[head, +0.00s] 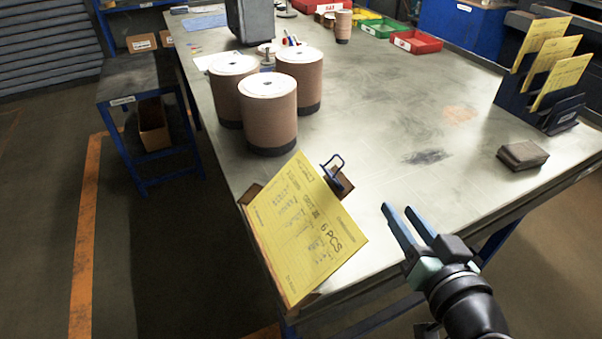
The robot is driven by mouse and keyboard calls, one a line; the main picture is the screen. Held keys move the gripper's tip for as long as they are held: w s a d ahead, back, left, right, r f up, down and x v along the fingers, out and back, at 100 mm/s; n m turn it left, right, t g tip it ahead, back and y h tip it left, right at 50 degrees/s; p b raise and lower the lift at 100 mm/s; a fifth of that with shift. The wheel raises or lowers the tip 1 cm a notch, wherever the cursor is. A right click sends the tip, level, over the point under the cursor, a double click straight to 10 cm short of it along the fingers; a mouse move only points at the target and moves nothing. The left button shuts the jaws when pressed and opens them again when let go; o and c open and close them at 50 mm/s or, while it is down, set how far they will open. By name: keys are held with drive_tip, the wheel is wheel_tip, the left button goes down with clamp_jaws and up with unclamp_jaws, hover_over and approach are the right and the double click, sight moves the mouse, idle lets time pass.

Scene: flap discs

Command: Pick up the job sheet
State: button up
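The job sheet (305,232) is a yellow page with handwriting, including "6 PCS". It lies on a brown clipboard (252,194) at the table's near left corner, tilted, with its left side reaching past the table edge. A dark blue wire clip (333,170) stands at its upper right. My gripper (402,212) is to the right of the sheet, apart from it, over the table's front edge. Its two blue fingers are spread with nothing between them.
Several brown cylindrical disc stacks (267,112) stand behind the sheet on the metal table (400,110). A dark rack (560,112) with yellow sheets (563,80) stands at the right, near a small brown block (522,155). The table's middle is clear. Red bin (416,42) at the back.

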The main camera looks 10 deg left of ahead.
drive_tip(key=s+g+y+p, duration=0.1)
drive_tip(key=s+y+p, duration=0.1)
drive_tip(key=s+p, duration=0.3)
drive_tip(key=m+y+p, duration=0.3)
drive_tip(key=y+p, duration=0.1)
drive_tip(key=p, duration=0.3)
approach(350, 218)
drive_tip(key=shift+t, duration=0.4)
drive_tip(key=x, duration=0.2)
drive_tip(key=f+p+x, duration=0.1)
drive_tip(key=x, duration=0.1)
drive_tip(key=shift+w+a+p, duration=0.15)
drive_tip(key=shift+w+p, duration=0.15)
drive_tip(key=shift+w, duration=0.05)
drive_tip(key=p+x, duration=0.2)
drive_tip(key=x, duration=0.3)
drive_tip(key=shift+s+a+r, duration=0.2)
drive_tip(key=shift+w+a+f, duration=0.1)
drive_tip(key=shift+w+a, duration=0.05)
drive_tip(key=shift+w, duration=0.05)
clamp_jaws()
